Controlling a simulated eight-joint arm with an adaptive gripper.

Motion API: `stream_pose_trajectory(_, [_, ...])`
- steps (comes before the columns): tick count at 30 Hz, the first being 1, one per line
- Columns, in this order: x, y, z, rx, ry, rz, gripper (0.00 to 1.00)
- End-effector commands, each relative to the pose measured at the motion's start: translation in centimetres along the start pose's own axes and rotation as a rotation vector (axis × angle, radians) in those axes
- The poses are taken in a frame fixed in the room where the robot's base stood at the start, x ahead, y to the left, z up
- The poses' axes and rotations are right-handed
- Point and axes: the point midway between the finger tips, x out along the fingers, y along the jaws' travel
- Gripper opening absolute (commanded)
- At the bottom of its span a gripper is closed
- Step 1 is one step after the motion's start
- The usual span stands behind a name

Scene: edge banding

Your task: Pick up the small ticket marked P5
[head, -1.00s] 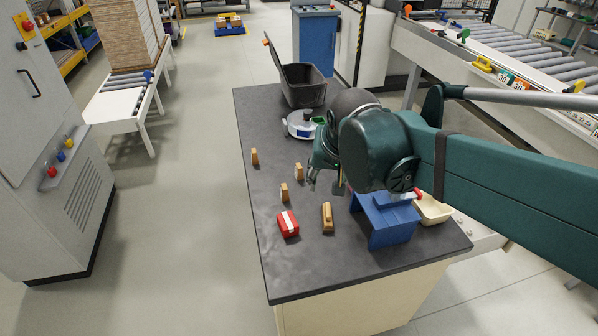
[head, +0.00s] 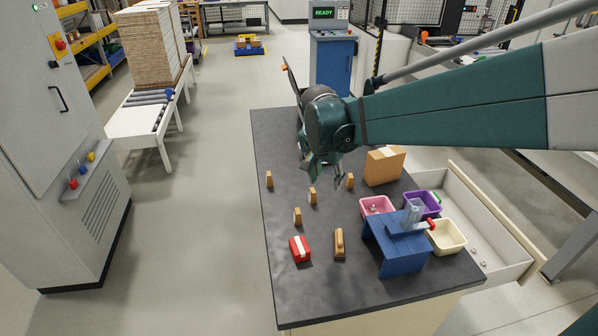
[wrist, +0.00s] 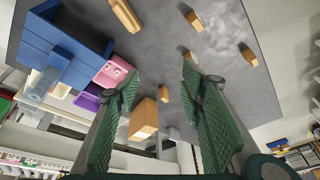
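I cannot make out a small ticket marked P5 in either view, and no P5 lettering is readable. My gripper (head: 324,174) hangs over the dark worktop (head: 283,140), towards its far part. In the wrist view my gripper (wrist: 158,73) has its two green fingers spread wide with nothing between them. Several small wooden blocks stand on the worktop, one nearer the gripper (head: 350,180) and one to its lower left (head: 312,196). My arm hides part of the far worktop.
A blue stand (head: 397,248), pink bin (head: 377,206), purple bin (head: 423,205) and cream bin (head: 447,236) crowd the right side. A cardboard box (head: 383,168) stands behind them. A red block with a white stripe (head: 300,249) is at front left. The left-front worktop is mostly clear.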

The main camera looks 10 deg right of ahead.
Motion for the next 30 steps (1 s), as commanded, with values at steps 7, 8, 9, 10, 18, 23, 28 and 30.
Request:
stream_pose_trajectory(7, [2.4,-2.8,-1.8,0.101,-0.005,0.052,0.39])
stream_pose_trajectory(8, [2.8,-3.1,-1.9,0.115,-0.005,0.059,0.39])
stream_pose_trajectory(9, [3.2,-3.5,-2.1,0.131,-0.004,0.067,0.39])
stream_pose_trajectory(10, [3.5,-3.9,-2.3,0.145,-0.004,0.072,0.39])
stream_pose_trajectory(18, [6.8,-6.5,-3.6,0.26,0.002,0.131,0.39])
stream_pose_trajectory(23, [9.0,-8.0,-4.2,0.329,0.011,0.165,0.39])
stream_pose_trajectory(28, [11.4,-9.6,-4.7,0.402,0.022,0.201,0.39])
stream_pose_trajectory(30, [12.4,-10.2,-4.8,0.432,0.029,0.215,0.39])
